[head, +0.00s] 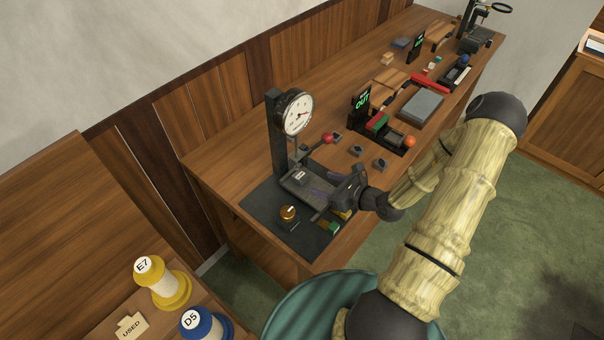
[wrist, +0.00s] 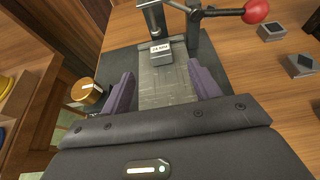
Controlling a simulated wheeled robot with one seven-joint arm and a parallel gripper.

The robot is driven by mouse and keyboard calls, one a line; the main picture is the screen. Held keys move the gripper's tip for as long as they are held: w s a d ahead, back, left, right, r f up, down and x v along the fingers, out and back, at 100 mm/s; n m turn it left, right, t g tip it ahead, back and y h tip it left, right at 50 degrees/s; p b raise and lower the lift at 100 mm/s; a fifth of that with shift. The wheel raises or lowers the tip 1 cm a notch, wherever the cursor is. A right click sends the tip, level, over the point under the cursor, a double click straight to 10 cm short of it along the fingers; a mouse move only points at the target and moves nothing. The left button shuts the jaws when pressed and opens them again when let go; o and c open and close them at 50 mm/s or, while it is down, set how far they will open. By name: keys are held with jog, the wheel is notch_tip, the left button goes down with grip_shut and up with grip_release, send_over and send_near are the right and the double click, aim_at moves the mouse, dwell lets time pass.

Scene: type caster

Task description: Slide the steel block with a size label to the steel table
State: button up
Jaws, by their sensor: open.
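The steel block (wrist: 161,59) with a white size label stands at the far end of the grey steel table (wrist: 165,93) of the gauge stand, close to the spindle. The label reads roughly "24 MM", but it is small. The head view also shows the block (head: 300,177) and the steel table (head: 297,190) beside the column, under the dial gauge (head: 297,112). My gripper (wrist: 161,73) is open, with its purple fingers apart on either side of the table and nothing between their tips but the view of the block. It also shows in the head view (head: 322,194).
The red-knobbed lever (wrist: 255,11) reaches right from the stand. Small grey blocks (head: 379,164) lie to its right. An orange-knobbed device (head: 409,141) is farther along the bench.

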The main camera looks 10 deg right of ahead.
aim_at(301, 176)
jog(key=p+x, duration=0.2)
jog(key=x, duration=0.9)
jog(key=shift+r, duration=0.1)
jog(key=c, duration=1.2)
